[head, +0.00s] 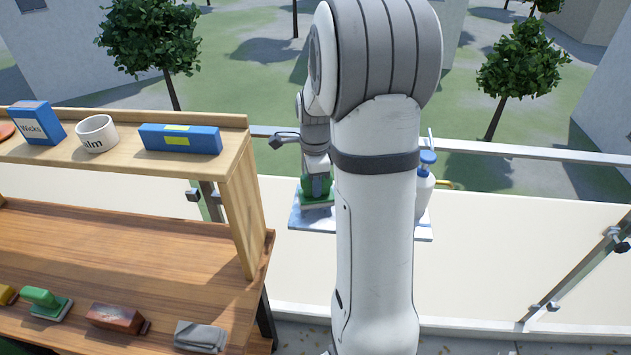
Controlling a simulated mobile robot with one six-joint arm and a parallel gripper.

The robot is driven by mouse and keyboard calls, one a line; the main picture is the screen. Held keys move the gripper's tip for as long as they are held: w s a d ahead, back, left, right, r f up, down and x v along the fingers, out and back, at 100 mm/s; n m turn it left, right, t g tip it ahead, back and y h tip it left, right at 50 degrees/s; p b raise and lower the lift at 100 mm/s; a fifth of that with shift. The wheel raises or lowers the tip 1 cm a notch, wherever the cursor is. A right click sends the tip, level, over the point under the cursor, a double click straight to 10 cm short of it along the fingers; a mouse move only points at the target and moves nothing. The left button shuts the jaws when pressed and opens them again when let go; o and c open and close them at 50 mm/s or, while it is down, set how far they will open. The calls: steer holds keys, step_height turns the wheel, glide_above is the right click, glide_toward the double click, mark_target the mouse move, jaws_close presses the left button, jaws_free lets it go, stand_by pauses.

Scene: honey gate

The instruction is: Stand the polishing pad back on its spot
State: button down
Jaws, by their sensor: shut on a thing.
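My gripper (316,178) is beyond my arm's white column, over a pale blue-white tray or board (303,222) by the railing. It is shut on a green pad-like block (317,200), seemingly the polishing pad, which is partly covered by the fingers. The block is upright at the tray's left part; I cannot tell whether it touches the surface. The middle of the tray is hidden behind my arm. Another pad with a green handle and grey base (45,300) lies on the wooden bench at lower left.
A white bottle with a blue top (426,175) stands at the tray's right, partly hidden. A railing (520,151) runs behind.

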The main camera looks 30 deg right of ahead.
steer(key=shift+f+b, duration=0.75)
steer(key=shift+f, duration=0.25)
stand_by(0.3)
steer(key=c, duration=1.1)
jaws_free()
steer(key=shift+o, duration=0.2)
steer(key=shift+r, duration=0.1)
steer(key=shift+r+p, duration=2.8)
steer(key=shift+r, duration=1.15)
